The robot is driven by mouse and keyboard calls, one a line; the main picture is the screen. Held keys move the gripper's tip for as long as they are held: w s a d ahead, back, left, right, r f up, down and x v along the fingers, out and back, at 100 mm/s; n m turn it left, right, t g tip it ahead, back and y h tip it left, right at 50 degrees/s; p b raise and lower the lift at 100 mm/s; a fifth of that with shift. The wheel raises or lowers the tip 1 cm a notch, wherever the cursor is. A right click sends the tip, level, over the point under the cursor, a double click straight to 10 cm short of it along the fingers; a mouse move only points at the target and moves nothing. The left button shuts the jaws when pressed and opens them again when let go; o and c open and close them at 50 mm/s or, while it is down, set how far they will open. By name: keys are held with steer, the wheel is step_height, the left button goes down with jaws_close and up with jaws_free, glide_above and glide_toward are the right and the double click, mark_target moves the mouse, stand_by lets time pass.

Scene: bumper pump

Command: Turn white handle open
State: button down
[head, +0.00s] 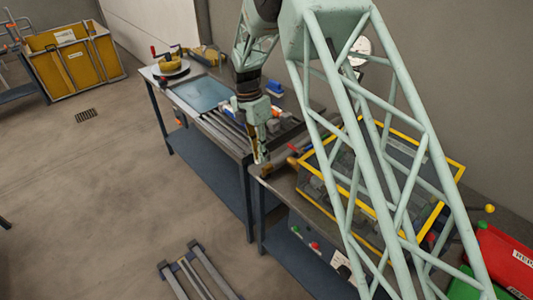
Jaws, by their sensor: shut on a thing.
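My gripper (261,157) points down at the front edge of the workbench, near where its two sections meet. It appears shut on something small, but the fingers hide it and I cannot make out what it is. I cannot clearly pick out a white handle; if one is at the fingertips, it is hidden. A small brownish part (267,171) shows just below the fingertips. My pale green lattice arm covers much of the right side of the view.
A yellow-framed enclosure (440,157) stands on the right bench. A control panel (305,240) with red and green buttons is below its front edge. A blue-grey plate (201,93) lies on the left bench. Red and green bins are at far right. The left floor is mostly clear.

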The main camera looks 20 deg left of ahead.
stand_by(0.4)
steer(key=c, duration=2.7)
jaws_free()
steer(key=shift+r, duration=0.1)
steer(key=shift+w+a+r, duration=0.15)
steer(key=shift+a+r, duration=0.2)
steer(key=shift+r, duration=1.6)
steer(key=shift+w+a+r, duration=0.15)
steer(key=shift+a+r, duration=0.2)
steer(key=shift+r, duration=1.55)
steer(key=shift+w+a+r, duration=0.15)
steer(key=shift+a+r, duration=0.2)
steer(key=shift+r, duration=1.6)
